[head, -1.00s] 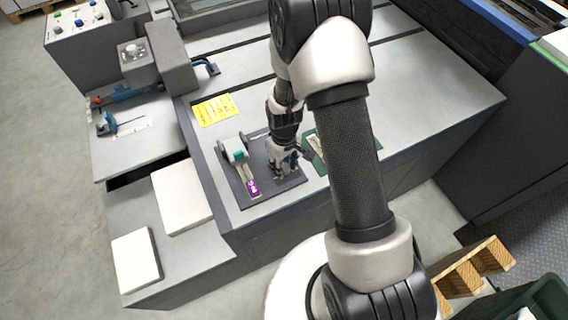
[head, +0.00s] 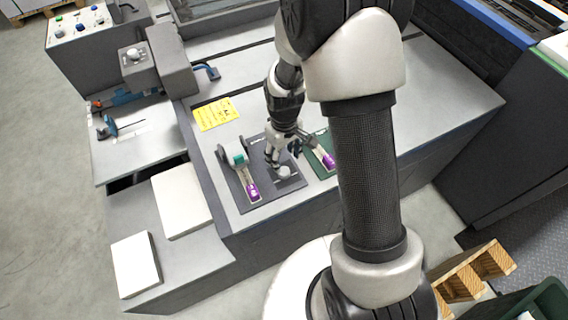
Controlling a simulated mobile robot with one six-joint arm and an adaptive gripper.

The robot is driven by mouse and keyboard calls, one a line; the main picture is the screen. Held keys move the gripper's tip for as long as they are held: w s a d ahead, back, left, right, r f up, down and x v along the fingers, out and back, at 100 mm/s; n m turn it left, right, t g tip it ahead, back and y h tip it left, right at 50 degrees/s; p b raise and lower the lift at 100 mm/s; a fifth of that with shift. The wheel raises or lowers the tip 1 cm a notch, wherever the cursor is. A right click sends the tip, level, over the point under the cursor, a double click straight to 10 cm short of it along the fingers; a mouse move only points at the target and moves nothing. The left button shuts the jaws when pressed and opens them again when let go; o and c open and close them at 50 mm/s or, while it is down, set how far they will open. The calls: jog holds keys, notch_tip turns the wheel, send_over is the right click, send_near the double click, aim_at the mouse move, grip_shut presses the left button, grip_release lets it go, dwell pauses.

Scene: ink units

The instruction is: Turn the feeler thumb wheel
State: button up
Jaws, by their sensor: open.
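A dark plate (head: 240,196) lies on the grey machine table. It carries a teal wheel (head: 237,159) between grey brackets, above a pale strip with a purple marker (head: 252,190). To the right on the same plate is a rounded grey knob (head: 283,172). I cannot tell for sure which of these is the feeler thumb wheel. My gripper (head: 282,155) is open, pointing down just behind the grey knob and right of the teal wheel. Its fingers partly overlap the knob's surroundings; I cannot tell whether they touch it.
A green plate (head: 312,161) with another purple marker (head: 328,160) lies to the right, partly behind my arm. A yellow label (head: 215,114) is at the back left. White paper stacks (head: 181,200) lie on the lower shelf at left.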

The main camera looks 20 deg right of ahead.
jog(key=shift+r, duration=2.25)
